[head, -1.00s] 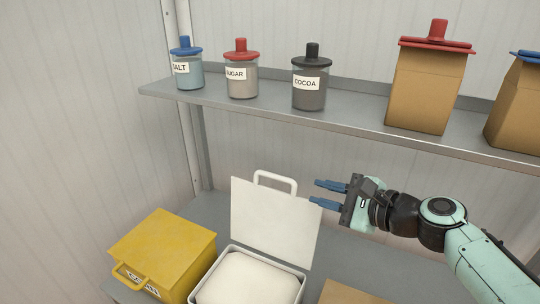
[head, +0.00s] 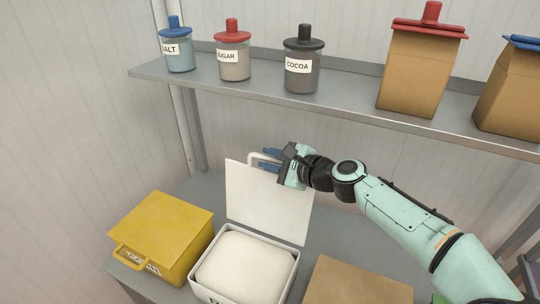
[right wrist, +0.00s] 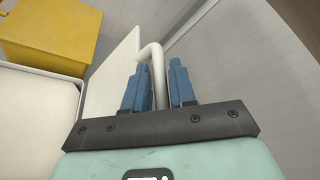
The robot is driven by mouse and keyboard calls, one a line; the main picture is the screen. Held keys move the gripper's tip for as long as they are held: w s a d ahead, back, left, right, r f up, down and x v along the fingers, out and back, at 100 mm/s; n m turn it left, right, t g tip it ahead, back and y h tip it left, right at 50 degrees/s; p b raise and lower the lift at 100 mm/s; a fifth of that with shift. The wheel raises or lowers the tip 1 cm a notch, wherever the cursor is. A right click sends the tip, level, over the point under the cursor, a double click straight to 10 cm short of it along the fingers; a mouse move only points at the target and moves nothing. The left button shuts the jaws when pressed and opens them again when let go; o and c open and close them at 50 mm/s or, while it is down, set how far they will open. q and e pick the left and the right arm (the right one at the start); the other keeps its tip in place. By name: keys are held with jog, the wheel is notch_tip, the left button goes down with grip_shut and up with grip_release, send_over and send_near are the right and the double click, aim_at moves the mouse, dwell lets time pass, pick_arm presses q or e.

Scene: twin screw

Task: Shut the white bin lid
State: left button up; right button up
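The white bin (head: 243,295) stands on the lower shelf with a pale filling inside. Its white lid (head: 265,200) stands raised and open at the back, with a looped handle (head: 252,158) on its top edge. My right gripper (head: 270,160) is at the handle. In the right wrist view, my right gripper (right wrist: 160,85) has its blue fingers apart, one on each side of the handle bar (right wrist: 155,60). A gap shows beside the right finger; contact with the left finger is unclear. My left gripper is not in view.
A yellow bin (head: 160,235) with its lid shut stands left of the white bin. A brown box (head: 360,285) is to the right. The upper shelf (head: 350,110) with jars and cardboard boxes runs above my right arm.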

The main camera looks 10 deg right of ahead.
jog(key=shift+w+a, duration=0.15)
jog(key=shift+c, duration=0.3)
grip_shut()
